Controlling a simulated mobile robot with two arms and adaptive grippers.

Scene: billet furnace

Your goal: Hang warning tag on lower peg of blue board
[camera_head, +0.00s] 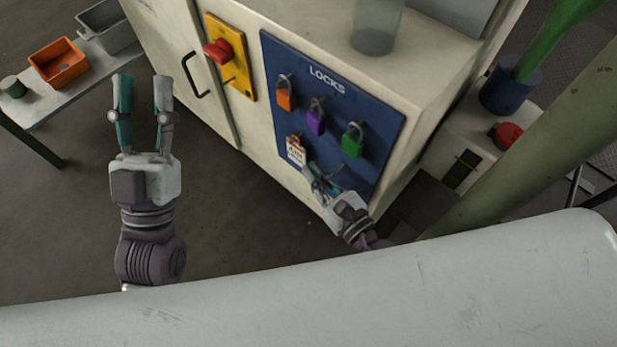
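The blue board (375,103) marked LOCKS is on the side of a pale cabinet. The warning tag (296,151), white with dark print and an orange top, is against the board's lower left, below the orange padlock. The lower peg is hidden or too small to make out, so I cannot tell whether the tag hangs on it. My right gripper (324,167) is just below and right of the tag, its fingers apart; whether a fingertip touches the tag is unclear. My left gripper (143,80) is open and empty over the floor, left of the cabinet.
Orange (285,96), purple (316,118) and green (352,140) padlocks hang on the board. A yellow plate with a red switch (217,50) and a black handle (194,77) are to its left. An orange bin (60,63) stands on a bench at far left.

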